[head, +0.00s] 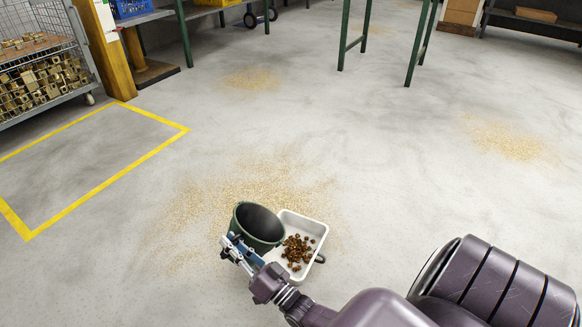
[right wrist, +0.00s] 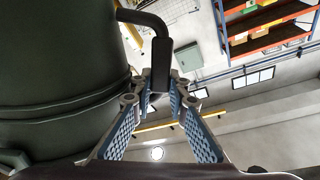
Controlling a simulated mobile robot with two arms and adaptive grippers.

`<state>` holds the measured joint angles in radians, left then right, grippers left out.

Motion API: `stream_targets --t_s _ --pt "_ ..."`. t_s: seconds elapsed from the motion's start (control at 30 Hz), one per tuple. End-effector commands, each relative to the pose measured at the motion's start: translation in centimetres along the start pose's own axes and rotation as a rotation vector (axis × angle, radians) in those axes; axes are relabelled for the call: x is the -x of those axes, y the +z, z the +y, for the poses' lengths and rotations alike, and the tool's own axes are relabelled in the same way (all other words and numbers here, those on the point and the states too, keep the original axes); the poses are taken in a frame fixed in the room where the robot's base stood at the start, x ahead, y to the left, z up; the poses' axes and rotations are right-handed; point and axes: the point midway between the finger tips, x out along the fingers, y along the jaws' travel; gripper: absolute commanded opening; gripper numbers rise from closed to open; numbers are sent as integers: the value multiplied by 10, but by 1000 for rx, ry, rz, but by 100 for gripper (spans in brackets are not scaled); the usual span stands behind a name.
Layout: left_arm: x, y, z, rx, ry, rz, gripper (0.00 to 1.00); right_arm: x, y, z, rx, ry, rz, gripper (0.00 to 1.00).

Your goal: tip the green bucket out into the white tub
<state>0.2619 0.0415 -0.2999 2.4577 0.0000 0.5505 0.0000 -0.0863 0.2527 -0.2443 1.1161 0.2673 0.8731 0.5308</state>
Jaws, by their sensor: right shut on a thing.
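The green bucket (head: 240,215) is at the lower middle of the head view, its dark open mouth facing up and toward the camera. Its inside looks empty where it shows. The white tub (head: 316,227) is right beside it on the right, partly behind my arm, with a heap of brown pieces (head: 297,250) in it. My right gripper (head: 236,246) is at the bucket's near left side. In the right wrist view, its blue padded fingers (right wrist: 160,98) are shut on the bucket's black handle (right wrist: 157,50), and the bucket's wall (right wrist: 60,70) fills the left. My left gripper is out of view.
Tan shavings (head: 240,195) lie scattered on the floor around the bucket. A yellow-taped rectangle (head: 150,157) is at the left, near a wire cage cart (head: 45,75) of brass parts. Green table legs (head: 420,45) stand at the back. The middle floor is clear.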

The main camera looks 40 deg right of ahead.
Motion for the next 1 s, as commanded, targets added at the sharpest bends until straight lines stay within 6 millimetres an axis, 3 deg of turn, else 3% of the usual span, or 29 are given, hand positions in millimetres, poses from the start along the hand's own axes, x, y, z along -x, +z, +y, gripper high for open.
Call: stream_targets --t_s 0.3,0.6,1.0 --pt "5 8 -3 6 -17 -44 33 -12 38 -19 223 -1 -125 0" --pt "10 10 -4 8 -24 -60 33 -12 77 -20 425 -1 -242 0" --pt "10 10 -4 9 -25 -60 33 -10 95 -18 526 -1 -299 0"
